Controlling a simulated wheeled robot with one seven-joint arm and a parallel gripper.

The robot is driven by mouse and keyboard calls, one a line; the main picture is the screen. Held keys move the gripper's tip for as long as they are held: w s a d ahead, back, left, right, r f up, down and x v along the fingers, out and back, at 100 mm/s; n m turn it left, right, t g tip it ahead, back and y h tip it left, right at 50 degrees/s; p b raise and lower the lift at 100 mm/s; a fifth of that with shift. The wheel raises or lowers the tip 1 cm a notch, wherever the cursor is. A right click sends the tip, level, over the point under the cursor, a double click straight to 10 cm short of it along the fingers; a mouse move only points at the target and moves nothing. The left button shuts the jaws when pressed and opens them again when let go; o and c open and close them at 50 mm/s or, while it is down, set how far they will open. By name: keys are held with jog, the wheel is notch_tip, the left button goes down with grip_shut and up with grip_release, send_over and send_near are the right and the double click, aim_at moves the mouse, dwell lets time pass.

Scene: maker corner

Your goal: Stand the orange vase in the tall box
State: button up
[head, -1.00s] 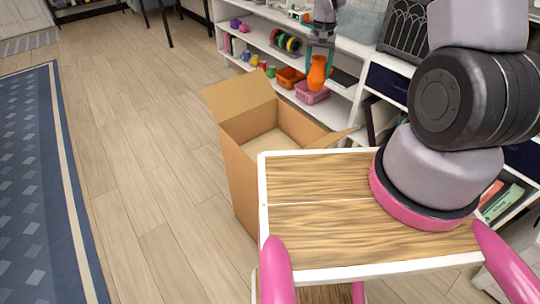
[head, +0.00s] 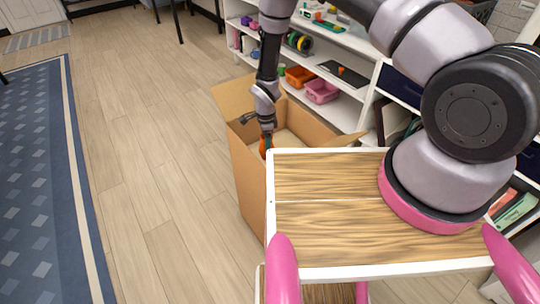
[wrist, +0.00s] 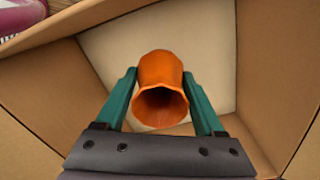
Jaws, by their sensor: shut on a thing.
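The tall box (head: 246,184) is an open cardboard carton on the floor, its flaps folded outward. The orange vase (head: 264,146) shows only as a sliver in the head view, at the box opening and partly hidden by my gripper. In the wrist view the orange vase (wrist: 160,85) sits between the two green fingers of my gripper (wrist: 162,100), its open mouth toward the camera. My gripper is shut on it, with the box's pale floor (wrist: 205,40) beyond it and cardboard walls around. I cannot tell how far the vase's base is from the box floor.
A wood-topped table (head: 330,235) with a white rim stands close to the box's right side. A white shelf (head: 345,105) with an orange bin (head: 298,76) and a pink basket (head: 321,91) is behind. The wooden floor to the left is clear, with a blue rug (head: 40,190) beyond.

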jog(key=shift+f, duration=2.85)
jog(key=shift+f, duration=0.15)
jog(key=o, duration=1.4)
jog(key=shift+c, duration=0.2)
notch_tip(320, 180, up, 12)
jog(key=shift+r, duration=0.2)
